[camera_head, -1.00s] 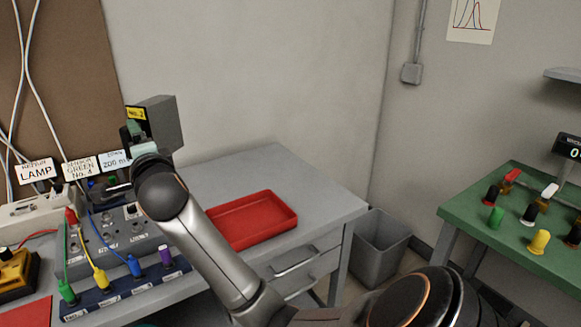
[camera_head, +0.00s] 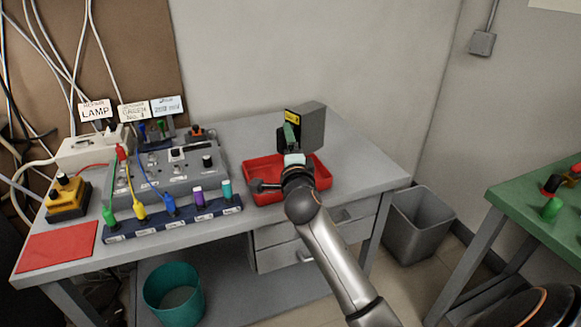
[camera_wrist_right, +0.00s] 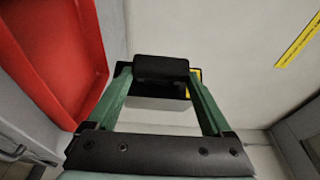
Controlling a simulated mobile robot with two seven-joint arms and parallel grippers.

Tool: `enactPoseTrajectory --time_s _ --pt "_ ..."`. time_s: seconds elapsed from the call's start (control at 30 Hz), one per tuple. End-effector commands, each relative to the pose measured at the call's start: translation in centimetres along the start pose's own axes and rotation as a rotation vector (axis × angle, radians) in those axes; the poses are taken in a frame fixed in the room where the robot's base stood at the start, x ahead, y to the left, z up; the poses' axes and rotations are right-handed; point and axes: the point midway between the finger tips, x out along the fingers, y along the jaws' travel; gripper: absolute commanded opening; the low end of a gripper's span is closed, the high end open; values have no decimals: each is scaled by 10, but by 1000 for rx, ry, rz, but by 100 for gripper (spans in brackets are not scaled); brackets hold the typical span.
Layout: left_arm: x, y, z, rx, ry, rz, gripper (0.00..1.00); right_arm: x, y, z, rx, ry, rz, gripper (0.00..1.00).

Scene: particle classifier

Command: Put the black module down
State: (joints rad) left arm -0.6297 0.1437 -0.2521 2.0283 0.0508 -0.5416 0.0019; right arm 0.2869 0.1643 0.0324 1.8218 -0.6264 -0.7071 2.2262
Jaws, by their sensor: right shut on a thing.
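The black module (camera_head: 309,127) is a dark grey-black box with a yellow label. In the head view it is held above the far side of the red tray (camera_head: 252,171). My right gripper (camera_head: 291,136) is shut on it. In the right wrist view the green fingers of the gripper (camera_wrist_right: 163,78) are shut on the module's black part (camera_wrist_right: 160,68), and the red tray (camera_wrist_right: 75,50) shows at the left, apart from the module. The module's underside is hidden. My left gripper is not in view.
A grey control box (camera_head: 165,168) with coloured plugs and cables stands left of the tray on the grey table (camera_head: 375,170). The tabletop right of the tray is clear. A grey bin (camera_head: 420,225) stands on the floor at the right, beside a green table (camera_head: 530,200).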

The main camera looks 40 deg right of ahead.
Motion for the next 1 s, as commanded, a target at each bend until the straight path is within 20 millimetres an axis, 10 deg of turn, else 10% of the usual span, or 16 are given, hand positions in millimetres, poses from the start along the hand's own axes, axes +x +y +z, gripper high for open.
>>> enactPoseTrajectory --time_s 0.3,1.0 --pt "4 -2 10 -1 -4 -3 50 0 45 0 -3 -1 -3 0" --pt "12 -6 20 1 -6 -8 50 0 60 1 1 -1 -5 0"
